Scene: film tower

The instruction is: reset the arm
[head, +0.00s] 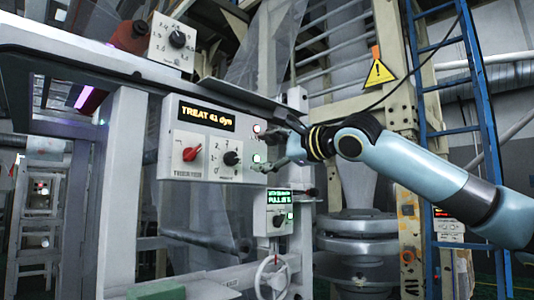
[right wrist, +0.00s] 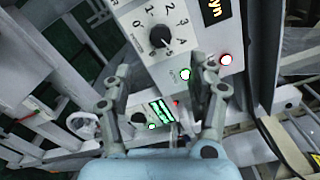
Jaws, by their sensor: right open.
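My right arm (head: 430,180) reaches in from the right in the head view. My right gripper (head: 268,150) is in front of the right edge of a grey control box (head: 207,168) and is open. In the right wrist view the gripper (right wrist: 165,95) shows its two fingers spread apart with nothing between them. The box carries a lit display (head: 207,115) reading "TREAT 41 dyn", a red knob (head: 190,154) and a black numbered knob (head: 231,158). Whether the fingers touch the box I cannot tell. My left gripper is out of view.
A smaller box (head: 272,213) with a green display hangs below, above a handwheel (head: 272,277). A dial box (head: 172,42) stands on the ledge at upper left. A blue ladder (head: 484,120) and a post with a yellow warning sign (head: 379,73) stand at right.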

